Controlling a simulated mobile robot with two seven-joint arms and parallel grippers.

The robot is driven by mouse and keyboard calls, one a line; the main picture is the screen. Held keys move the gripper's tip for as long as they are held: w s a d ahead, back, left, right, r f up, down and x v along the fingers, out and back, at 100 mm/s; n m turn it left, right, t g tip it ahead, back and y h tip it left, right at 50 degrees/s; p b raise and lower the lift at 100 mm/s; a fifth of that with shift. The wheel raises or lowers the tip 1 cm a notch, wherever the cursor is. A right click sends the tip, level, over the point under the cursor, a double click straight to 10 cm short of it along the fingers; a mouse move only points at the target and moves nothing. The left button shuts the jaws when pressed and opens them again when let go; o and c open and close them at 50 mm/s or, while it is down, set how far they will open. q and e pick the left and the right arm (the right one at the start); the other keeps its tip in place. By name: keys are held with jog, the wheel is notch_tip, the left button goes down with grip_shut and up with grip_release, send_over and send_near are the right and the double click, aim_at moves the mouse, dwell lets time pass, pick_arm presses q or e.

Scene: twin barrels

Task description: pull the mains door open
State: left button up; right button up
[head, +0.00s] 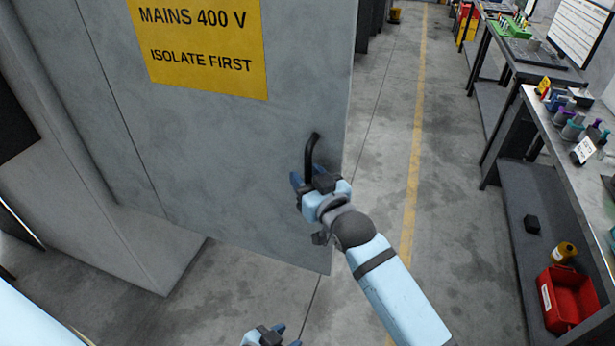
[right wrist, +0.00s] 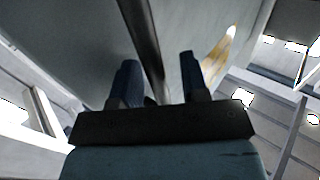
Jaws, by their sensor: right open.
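The mains door (head: 235,150) is a large grey panel with a yellow sign reading "MAINS 400 V, ISOLATE FIRST". Its black bar handle (head: 311,152) is near the door's right edge. My right gripper (head: 308,181) is at the lower part of the handle, with its jaws open.
Grey cabinet sides (head: 140,250) stand left of the door. Concrete floor with a yellow line (head: 411,190) is clear to the right. Along the right runs a workbench (head: 545,115) with bottles, and a red bin (head: 568,298) on its lower shelf.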

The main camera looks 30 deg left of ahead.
jog(key=shift+d+f, duration=0.1)
jog(key=shift+d, duration=0.15)
jog(key=b+v, duration=0.2)
jog(key=v, duration=1.1)
jog(key=shift+s, duration=0.2)
jog(key=shift+d, duration=0.15)
